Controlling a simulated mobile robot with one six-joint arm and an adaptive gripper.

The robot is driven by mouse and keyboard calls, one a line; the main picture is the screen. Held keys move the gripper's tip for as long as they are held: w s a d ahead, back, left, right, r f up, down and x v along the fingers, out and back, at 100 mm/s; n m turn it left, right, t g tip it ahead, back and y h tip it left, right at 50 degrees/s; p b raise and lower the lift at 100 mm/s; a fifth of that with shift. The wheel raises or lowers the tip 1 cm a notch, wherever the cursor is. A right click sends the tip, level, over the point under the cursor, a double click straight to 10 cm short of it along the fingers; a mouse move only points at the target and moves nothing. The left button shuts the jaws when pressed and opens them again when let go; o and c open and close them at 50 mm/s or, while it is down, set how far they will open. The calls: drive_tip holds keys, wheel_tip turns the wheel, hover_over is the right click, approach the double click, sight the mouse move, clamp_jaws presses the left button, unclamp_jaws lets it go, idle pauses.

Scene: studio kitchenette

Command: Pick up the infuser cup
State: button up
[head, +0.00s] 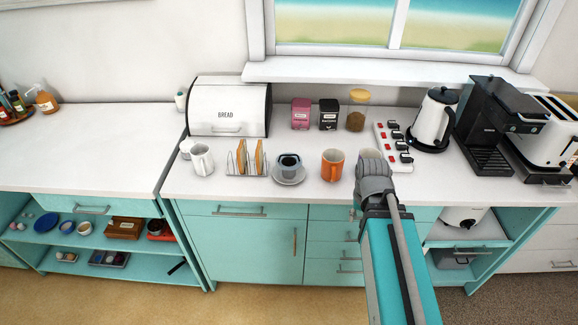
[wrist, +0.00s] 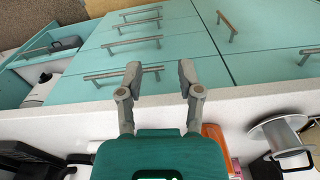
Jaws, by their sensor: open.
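A toast rack (head: 246,160) stands left of the saucer. A bread bin (head: 229,107), pink and black tins and a jar (head: 357,111) line the back. A power strip (head: 394,146), kettle (head: 434,120) and coffee machine (head: 488,128) stand right. The left counter is mostly clear.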

drive_tip(key=w+a+r+m+t+p, duration=0.1)
drive_tip(key=w+a+r+m+p, duration=0.7)
drive_tip(key=a, duration=0.4)
drive_tip(key=w+a+r+m+t+p, duration=0.1)
drive_tip(key=w+a+r+m+p, duration=0.6)
drive_tip(key=w+a+r+p, duration=0.2)
drive_tip(key=w+a+r, duration=0.1)
drive_tip(key=a, duration=0.1)
drive_tip(key=shift+w+a+m, duration=0.3)
drive_tip(key=shift+a+m, duration=0.1)
drive_tip(key=shift+f, duration=0.1)
drive_tip(key=b, duration=0.9)
hover_over(285, 162)
drive_tip(key=f, duration=0.8)
drive_tip(key=shift+a+f, duration=0.15)
drive_tip(key=shift+a, duration=0.05)
drive_tip(key=f+b, duration=0.2)
drive_tip(key=f, duration=0.1)
drive_tip(key=shift+d+f+b, duration=0.1)
drive_tip(key=shift+d+b, duration=0.1)
drive_tip(key=shift+b, duration=0.15)
drive_tip(key=shift+w+f+b, duration=0.2)
drive_tip(key=shift+f+b, duration=0.8)
